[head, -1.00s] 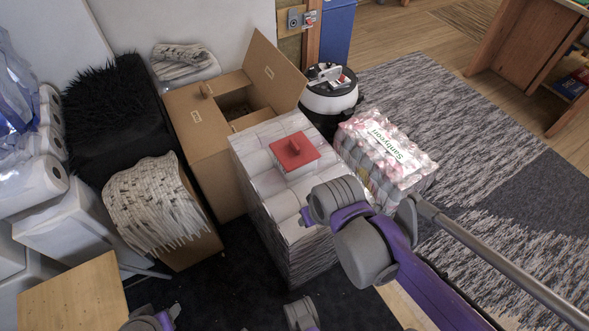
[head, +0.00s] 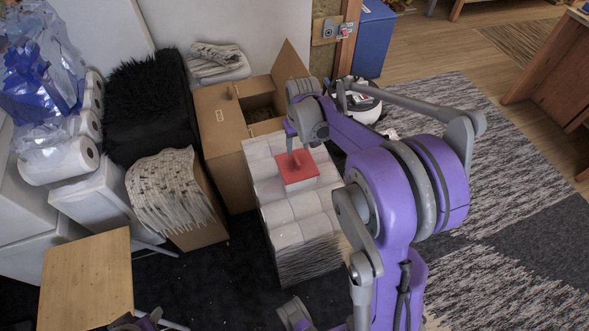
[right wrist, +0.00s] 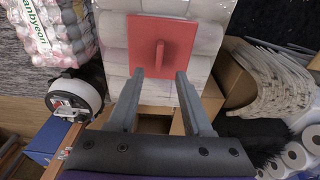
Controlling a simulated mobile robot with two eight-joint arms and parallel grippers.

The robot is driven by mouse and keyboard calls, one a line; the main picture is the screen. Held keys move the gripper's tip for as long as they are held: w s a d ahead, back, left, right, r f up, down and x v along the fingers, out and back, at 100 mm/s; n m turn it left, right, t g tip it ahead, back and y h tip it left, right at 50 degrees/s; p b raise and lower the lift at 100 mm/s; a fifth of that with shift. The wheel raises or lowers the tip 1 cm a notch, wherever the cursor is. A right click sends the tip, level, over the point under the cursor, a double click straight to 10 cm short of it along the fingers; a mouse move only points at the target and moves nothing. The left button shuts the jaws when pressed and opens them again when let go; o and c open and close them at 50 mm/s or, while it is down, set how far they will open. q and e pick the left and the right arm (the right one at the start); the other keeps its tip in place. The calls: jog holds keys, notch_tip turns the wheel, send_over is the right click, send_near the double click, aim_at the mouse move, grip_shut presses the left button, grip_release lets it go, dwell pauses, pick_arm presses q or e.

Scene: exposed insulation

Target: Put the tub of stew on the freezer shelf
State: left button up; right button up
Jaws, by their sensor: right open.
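My right gripper (head: 304,138) is open and empty, just behind and above the tub in the head view. In the right wrist view the fingers (right wrist: 160,76) point at its lower edge; I cannot tell whether they touch. My left gripper is not in view. I cannot identify the freezer shelf.
An open cardboard box (head: 225,125) stands behind the stack. A box draped with a cream fringed cloth (head: 170,190), a black furry item (head: 148,100) and wrapped paper rolls (head: 65,160) crowd the left. A round white-and-black machine (head: 362,108) is behind my right arm. Rug lies at right.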

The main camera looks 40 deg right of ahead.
aim_at(297, 159)
jog(key=f, duration=0.5)
jog(key=w+f, duration=0.1)
jog(key=f, duration=0.1)
jog(key=shift+d+f, duration=0.2)
grip_shut()
dwell(1.2)
